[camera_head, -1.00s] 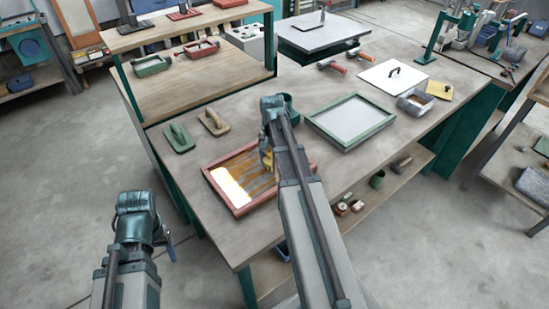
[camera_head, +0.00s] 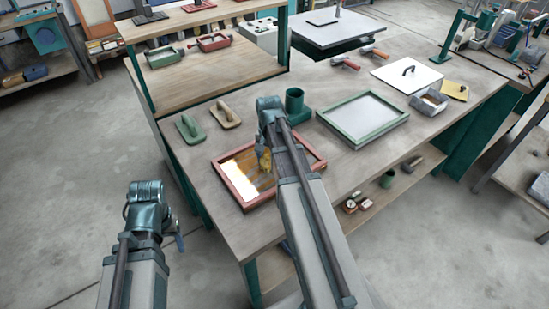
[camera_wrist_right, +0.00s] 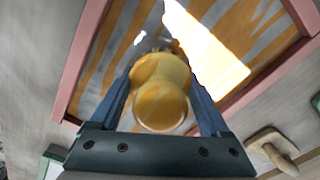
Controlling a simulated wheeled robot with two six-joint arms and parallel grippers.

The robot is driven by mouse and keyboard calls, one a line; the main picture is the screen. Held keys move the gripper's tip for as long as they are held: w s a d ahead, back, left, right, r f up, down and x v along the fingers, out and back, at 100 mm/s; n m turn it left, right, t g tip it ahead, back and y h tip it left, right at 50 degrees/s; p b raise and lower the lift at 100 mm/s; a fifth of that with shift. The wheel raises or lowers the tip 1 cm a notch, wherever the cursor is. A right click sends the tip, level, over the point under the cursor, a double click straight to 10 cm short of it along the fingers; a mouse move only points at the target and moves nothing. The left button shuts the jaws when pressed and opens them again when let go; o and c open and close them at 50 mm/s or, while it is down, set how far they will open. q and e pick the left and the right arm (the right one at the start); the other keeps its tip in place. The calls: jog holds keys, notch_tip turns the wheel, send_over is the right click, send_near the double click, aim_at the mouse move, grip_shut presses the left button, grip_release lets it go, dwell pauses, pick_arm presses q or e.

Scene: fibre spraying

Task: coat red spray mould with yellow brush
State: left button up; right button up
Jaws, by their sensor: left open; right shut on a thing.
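The red spray mould (camera_head: 236,196) lies on the near part of the workbench as a shallow framed tray. Its floor shows yellow-orange streaks with grey strips between them, and a bright glare patch. In the right wrist view the mould's red rim (camera_wrist_right: 86,50) frames the streaked floor. My right gripper (camera_wrist_right: 160,95) is shut on the yellow brush (camera_wrist_right: 160,92), whose rounded handle end faces the camera. The brush (camera_head: 264,160) is over the mould; its bristles are hidden. My left gripper (camera_head: 178,238) hangs open and empty beside the bench, mostly hidden by its own arm.
Green (camera_head: 190,128) and beige (camera_head: 225,114) floats lie behind the mould. A green cup (camera_head: 295,102) stands behind my right arm.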

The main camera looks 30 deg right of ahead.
aim_at(256, 166)
jog(key=shift+s+a, duration=0.15)
jog(key=shift+a, duration=1.7)
jog(key=shift+s+a, duration=0.15)
jog(key=shift+a, duration=1.7)
jog(key=shift+w+a, duration=0.1)
jog(key=shift+w, duration=1.35)
jog(key=shift+w+d, duration=0.1)
jog(key=shift+d, duration=1.6)
jog(key=shift+d, duration=0.1)
jog(key=shift+w+d, duration=0.15)
jog(key=shift+d, duration=1.3)
jog(key=shift+d, duration=0.1)
jog(key=shift+w+d, duration=0.15)
jog(key=shift+d, duration=1.35)
